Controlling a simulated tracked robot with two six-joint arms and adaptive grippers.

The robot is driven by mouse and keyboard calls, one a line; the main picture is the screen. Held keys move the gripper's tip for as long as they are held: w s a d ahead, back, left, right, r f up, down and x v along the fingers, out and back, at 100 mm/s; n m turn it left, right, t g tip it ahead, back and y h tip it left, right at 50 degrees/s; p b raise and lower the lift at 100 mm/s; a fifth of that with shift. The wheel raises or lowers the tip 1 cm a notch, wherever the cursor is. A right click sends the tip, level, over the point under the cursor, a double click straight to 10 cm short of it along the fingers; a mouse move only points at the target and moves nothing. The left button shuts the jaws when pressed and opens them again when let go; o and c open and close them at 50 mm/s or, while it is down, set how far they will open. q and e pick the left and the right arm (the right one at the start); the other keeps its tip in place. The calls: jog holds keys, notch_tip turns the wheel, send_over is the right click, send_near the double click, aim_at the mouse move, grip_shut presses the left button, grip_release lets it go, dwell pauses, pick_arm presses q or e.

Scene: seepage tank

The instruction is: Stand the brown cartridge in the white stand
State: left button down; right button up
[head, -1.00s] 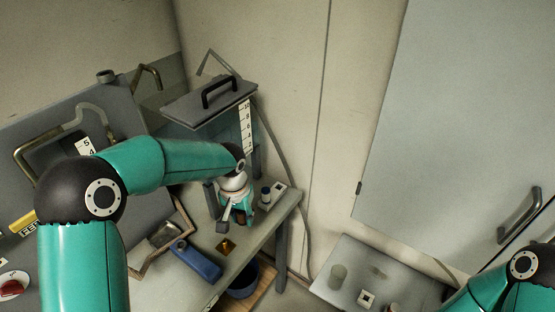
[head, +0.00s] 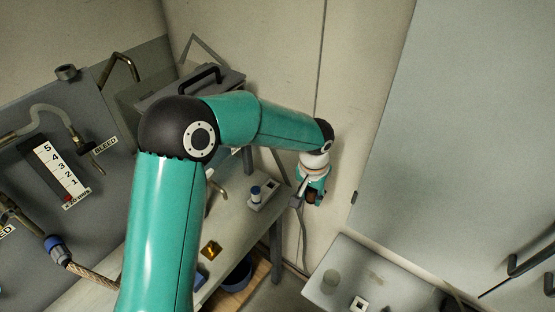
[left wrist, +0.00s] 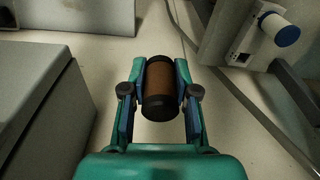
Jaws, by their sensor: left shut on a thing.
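The brown cartridge (left wrist: 160,85), a brown cylinder with black ends, is between the fingers of my left gripper (left wrist: 159,98) in the left wrist view. The gripper is shut on it. In the head view the left gripper (head: 313,190) hangs in the air right of the bench end, and a little of the cartridge (head: 312,197) shows dark brown under it. A small white block with a dark square opening, apparently the white stand (head: 358,303), is on the grey surface at the bottom, below and right of the gripper and apart from it. My right gripper is out of view.
A pale holder (head: 257,206) with a blue-capped cylinder (head: 255,192) and a square opening stands at the bench end. A translucent cylinder (head: 330,281) stands on the grey surface (head: 385,277). A wall and grey cabinet rise behind.

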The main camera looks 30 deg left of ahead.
pick_arm(q)
jog(key=shift+d+r, duration=0.1)
jog(key=shift+d, duration=0.05)
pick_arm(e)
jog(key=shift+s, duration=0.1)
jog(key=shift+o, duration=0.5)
pick_arm(q)
jog(key=shift+w, duration=0.1)
pick_arm(e)
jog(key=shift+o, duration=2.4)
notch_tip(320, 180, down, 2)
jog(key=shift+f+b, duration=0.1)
jog(key=shift+b, duration=1)
pick_arm(q)
jog(key=w+a+f+n+b, duration=0.1)
jog(key=w+a, duration=0.1)
jog(key=a, duration=0.6)
jog(key=w+a+f+n+b, duration=0.1)
jog(key=w+a, duration=0.2)
jog(key=a, duration=0.5)
jog(key=shift+w+a+f+n, duration=0.2)
jog(key=shift+w+a+n, duration=0.05)
jog(key=shift+a+n, duration=0.05)
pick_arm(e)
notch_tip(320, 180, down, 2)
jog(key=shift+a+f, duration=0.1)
